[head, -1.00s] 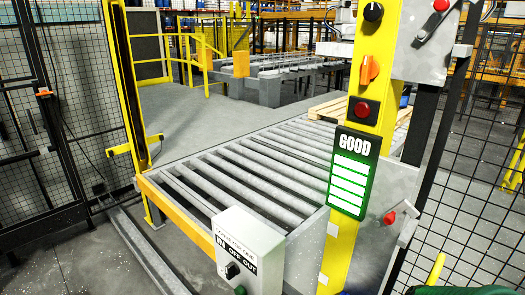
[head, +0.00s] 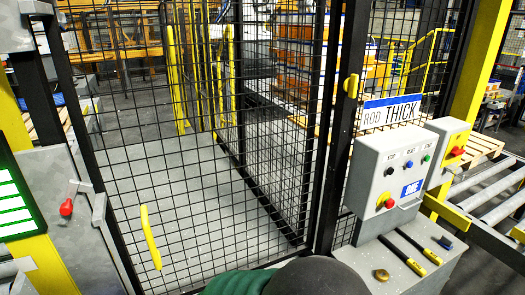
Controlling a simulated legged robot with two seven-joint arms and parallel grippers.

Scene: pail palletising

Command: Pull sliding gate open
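The sliding gate (head: 205,135) is a black wire-mesh panel in a dark frame, filling the middle of the head view. It appears to span the opening between the post on the left and the post on the right. A yellow upright handle (head: 150,237) is on its lower left part. A small yellow fitting (head: 351,85) is on the dark post at the gate's right side. Neither gripper can be seen. A dark rounded part and a green part at the bottom edge look like my arm and hide the floor there.
A roller conveyor (head: 490,195) is at far right. Clear floor (head: 175,185) lies behind the mesh.

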